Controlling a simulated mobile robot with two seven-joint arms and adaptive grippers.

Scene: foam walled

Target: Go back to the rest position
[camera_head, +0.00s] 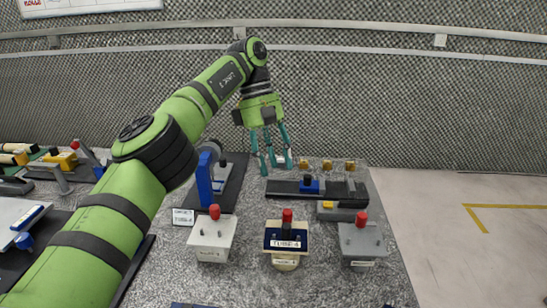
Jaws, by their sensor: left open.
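My left arm comes in from the lower left, and its left gripper (271,156) hangs fingers-down above the back part of the grey speckled table (245,270). Its teal fingers are apart, with nothing seen held between them. A small pale piece shows close behind the fingertips; I cannot tell whether they touch it. My right gripper is not in view.
Three boxes with red knobs stand in front: a white one (211,238), a dark-topped one (286,240) and a grey one (362,241). A blue stand (205,180) is left of the gripper, a black rail fixture (285,188) below it. Floor at right is clear.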

